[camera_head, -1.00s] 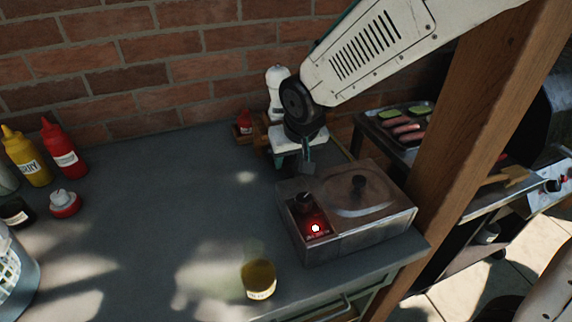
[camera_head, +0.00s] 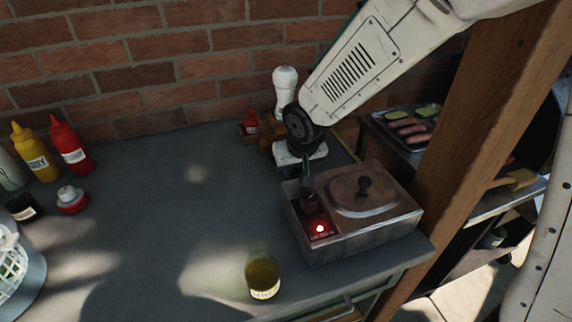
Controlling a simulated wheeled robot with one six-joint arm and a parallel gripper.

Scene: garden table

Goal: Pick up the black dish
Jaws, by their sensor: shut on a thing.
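My gripper (camera_head: 308,188) points down over the left part of the metal box (camera_head: 355,240). It is shut on a small dark knob-like piece (camera_head: 309,203) there, just behind a glowing red light (camera_head: 319,228). The fingers are small and partly merge with this dark piece, so its full shape is hidden. The only dark dish-like thing elsewhere is a small dark container (camera_head: 22,206) with a pale label at the far left, well apart from my gripper.
A lid (camera_head: 362,192) with a black knob covers the box's right part. A white mill (camera_head: 285,90) stands behind my gripper. Sauce bottles (camera_head: 70,145) stand left. A wooden post (camera_head: 480,130) rises right. The table's middle is clear.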

